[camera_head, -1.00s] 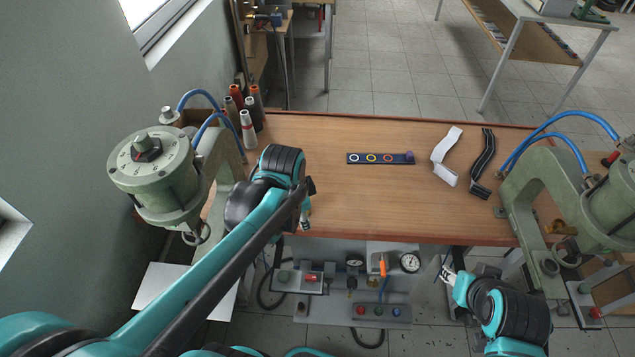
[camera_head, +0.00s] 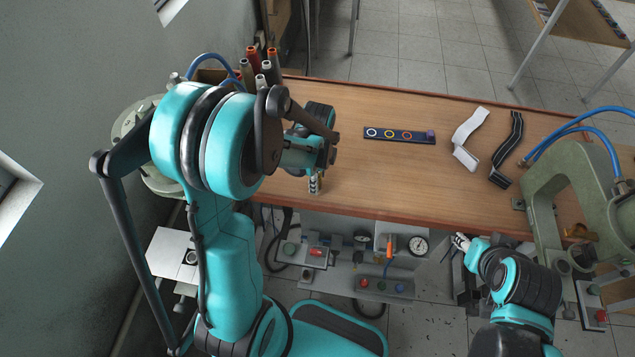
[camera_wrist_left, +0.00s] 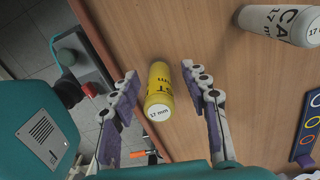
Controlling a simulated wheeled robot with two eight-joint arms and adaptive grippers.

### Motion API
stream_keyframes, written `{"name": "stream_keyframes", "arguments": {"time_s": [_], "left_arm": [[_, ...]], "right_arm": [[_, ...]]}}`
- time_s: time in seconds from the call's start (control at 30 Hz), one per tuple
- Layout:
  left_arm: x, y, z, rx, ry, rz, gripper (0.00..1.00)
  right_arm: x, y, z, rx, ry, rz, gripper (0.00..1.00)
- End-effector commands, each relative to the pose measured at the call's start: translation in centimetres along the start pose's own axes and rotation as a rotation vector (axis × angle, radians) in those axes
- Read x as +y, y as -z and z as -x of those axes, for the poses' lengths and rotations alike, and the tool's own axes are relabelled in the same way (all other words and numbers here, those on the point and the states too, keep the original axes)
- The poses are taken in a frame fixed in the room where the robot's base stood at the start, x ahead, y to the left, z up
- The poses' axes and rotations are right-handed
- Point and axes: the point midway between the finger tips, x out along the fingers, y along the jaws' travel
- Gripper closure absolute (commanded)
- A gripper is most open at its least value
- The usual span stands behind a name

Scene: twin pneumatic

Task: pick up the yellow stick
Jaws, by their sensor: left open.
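The yellow stick (camera_wrist_left: 158,88) is a short cylinder with dark lettering and a white end marked 17 mm, in the left wrist view. My left gripper (camera_wrist_left: 160,76) is open, with one finger on each side of the stick and a visible gap on both sides. In the head view my left gripper (camera_head: 314,184) is over the table's front left part, and my arm hides much of that area. My right gripper (camera_head: 461,241) is in front of the table's edge, too small to tell whether it is open.
A white cylinder marked 17 mm (camera_wrist_left: 280,24) is nearby on the wooden table (camera_head: 390,180). A dark strip with coloured rings (camera_head: 398,135), a white strap (camera_head: 467,140) and a black strap (camera_head: 507,150) lie farther right. A green press (camera_head: 545,165) stands at the right.

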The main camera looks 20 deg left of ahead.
Motion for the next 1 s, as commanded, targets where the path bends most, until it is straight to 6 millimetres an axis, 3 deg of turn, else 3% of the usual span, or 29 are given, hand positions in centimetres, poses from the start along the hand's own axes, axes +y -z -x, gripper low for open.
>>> {"name": "stream_keyframes", "arguments": {"time_s": [0.1,0.33,0.5,1.0], "left_arm": [[-0.01,0.01,-1.01,0.0,0.0,0.0,0.54],[0.01,0.02,-0.99,0.0,0.0,0.0,0.54],[0.01,0.02,-0.98,0.0,0.0,0.001,0.99],[0.05,0.02,-0.09,0.0,0.001,0.001,1.0]], "right_arm": [[0.0,-0.19,-0.28,0.0,0.0,0.0,0.61],[0.0,-0.14,-0.22,0.0,0.0,0.0,0.61],[0.0,-0.14,-0.22,0.0,0.0,0.0,0.61],[0.0,0.06,0.06,0.0,0.0,0.0,0.61]]}}
